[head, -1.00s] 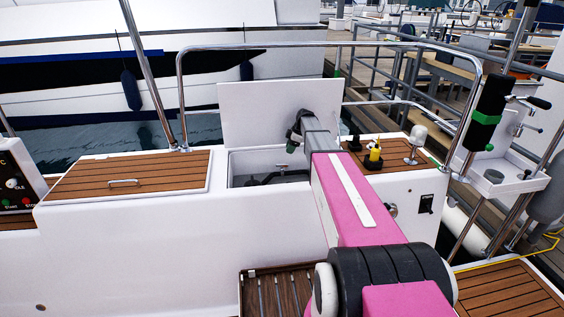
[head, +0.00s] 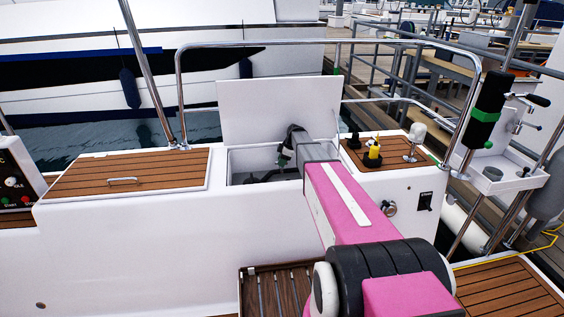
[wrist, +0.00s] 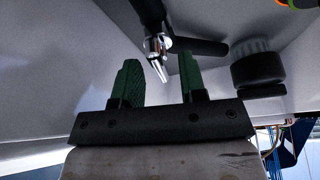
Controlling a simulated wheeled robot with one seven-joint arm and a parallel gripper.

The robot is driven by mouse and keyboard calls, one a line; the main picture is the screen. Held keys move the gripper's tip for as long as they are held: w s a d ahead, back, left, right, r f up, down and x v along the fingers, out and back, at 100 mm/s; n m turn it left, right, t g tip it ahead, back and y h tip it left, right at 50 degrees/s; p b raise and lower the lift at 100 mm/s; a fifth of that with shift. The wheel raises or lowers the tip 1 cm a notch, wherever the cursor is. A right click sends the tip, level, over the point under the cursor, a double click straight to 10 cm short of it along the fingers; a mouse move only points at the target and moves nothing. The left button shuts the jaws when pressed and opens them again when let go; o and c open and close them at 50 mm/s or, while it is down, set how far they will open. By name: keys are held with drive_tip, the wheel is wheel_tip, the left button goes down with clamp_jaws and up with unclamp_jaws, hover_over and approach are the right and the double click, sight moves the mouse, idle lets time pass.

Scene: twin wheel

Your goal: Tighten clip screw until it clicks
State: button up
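In the wrist view my gripper (wrist: 159,75) is open, its two green ribbed fingers apart with nothing between their pads. A shiny metal piece (wrist: 158,55), perhaps the clip with its screw, sits on a black hose (wrist: 149,12) just beyond the fingertips, in line with the gap. It appears apart from both fingers. Which part is the screw is too small to tell. In the head view my gripper (head: 284,158) reaches down into the open locker (head: 238,165), partly hidden by my wrist. The clip cannot be made out there.
A dark pipe runs right from the clip. A black fitting with a grey collar (wrist: 257,65) stands right of my fingers. The raised white lid (head: 280,108) is behind the locker. A yellow-and-black item (head: 373,153) and a white-knobbed lever (head: 416,137) stand on the right-hand teak deck.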

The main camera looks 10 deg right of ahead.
clamp_jaws()
drive_tip(key=shift+m, duration=0.3)
drive_tip(key=m, duration=0.1)
drive_tip(key=m+t, duration=0.1)
drive_tip(key=m, duration=0.1)
drive_tip(key=shift+s+m+t+h, duration=0.2)
drive_tip(key=shift+m+t+h, duration=0.1)
drive_tip(key=m+t+h, duration=0.1)
drive_tip(key=m, duration=0.4)
drive_tip(key=shift+a, duration=0.1)
drive_tip(key=m+h, duration=0.1)
drive_tip(key=m, duration=0.2)
drive_tip(key=m+t+h, duration=0.1)
drive_tip(key=m+h, duration=0.1)
drive_tip(key=m, duration=0.1)
drive_tip(key=shift+a+m, duration=0.1)
drive_tip(key=shift+m, duration=0.3)
drive_tip(key=m+h, duration=0.1)
drive_tip(key=m, duration=0.2)
drive_tip(key=m+h, duration=0.1)
drive_tip(key=m, duration=0.2)
drive_tip(key=shift+g, duration=0.3)
drive_tip(key=shift+m, duration=0.3)
